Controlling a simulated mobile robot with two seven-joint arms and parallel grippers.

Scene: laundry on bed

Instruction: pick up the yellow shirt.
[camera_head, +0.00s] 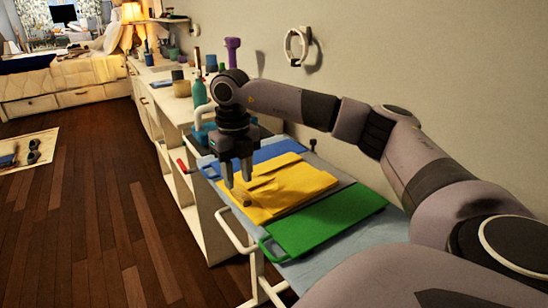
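The yellow shirt (290,187) lies spread on a light-blue-topped stand, between a blue flat piece and a green flat piece. Its surface looks a little raised and creased near my gripper. My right gripper (238,180) points down over the shirt's left part. Its two fingers are apart, with the tips at or just above the cloth; I cannot tell whether they touch it. No cloth shows clearly pinched between them. My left gripper is not in view.
The green piece (328,222) lies nearer me and the blue piece (275,151) lies behind the shirt. The stand (345,250) has a white handle (236,234) at its left. A white shelf unit with bottles, including a green bottle (199,93), runs along the wall. Wooden floor (100,210) is open at left.

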